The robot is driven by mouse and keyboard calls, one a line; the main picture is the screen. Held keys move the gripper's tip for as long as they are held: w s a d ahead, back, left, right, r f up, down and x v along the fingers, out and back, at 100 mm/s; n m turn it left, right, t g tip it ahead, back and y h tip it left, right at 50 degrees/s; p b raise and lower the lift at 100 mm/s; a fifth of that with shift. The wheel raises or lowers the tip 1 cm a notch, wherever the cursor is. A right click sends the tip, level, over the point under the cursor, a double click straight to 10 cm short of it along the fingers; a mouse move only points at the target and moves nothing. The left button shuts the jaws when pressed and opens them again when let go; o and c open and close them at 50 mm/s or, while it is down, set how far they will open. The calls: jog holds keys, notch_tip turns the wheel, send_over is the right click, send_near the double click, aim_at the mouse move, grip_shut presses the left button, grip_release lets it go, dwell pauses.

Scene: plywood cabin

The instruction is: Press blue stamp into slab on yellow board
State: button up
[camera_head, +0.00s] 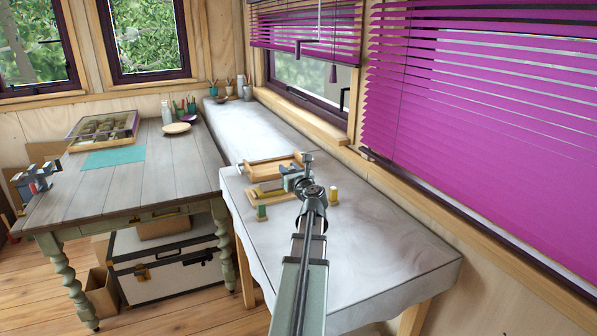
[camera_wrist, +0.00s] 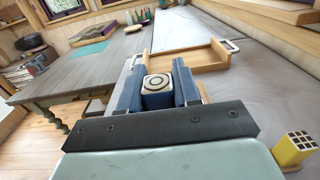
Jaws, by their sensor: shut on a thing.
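My gripper (camera_head: 297,180) is over the grey-white bench, shut on the blue stamp. In the wrist view, the blue stamp (camera_wrist: 157,99) sits between the two dark blue fingers, its cream end with a ring-and-dot pattern facing the camera. In the head view my gripper and arm largely hide it. A yellowish wooden board (camera_head: 257,194) lies on the bench just left of my gripper and is partly covered by it. I cannot make out the slab clearly, nor whether the stamp touches anything.
A wooden tray (camera_wrist: 190,63) with metal handles lies beyond the gripper. A green stamp (camera_head: 261,212) stands left of my arm and a yellow stamp (camera_head: 333,196) stands right of it. The bench's right front (camera_head: 400,260) is clear. A wooden table (camera_head: 180,165) stands at left.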

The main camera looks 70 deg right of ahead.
jog(key=w+r+n+t+y, duration=0.1)
jog(key=w+y, duration=0.1)
jog(key=w, duration=1)
jog(key=m+g+h, duration=0.2)
jog(key=h, duration=0.1)
send_over(266, 184)
jog(key=shift+s+f, duration=0.1)
jog(key=shift+f, duration=2.4)
jog(key=shift+f, duration=1)
notch_tip(266, 184, up, 7)
dwell(0.8)
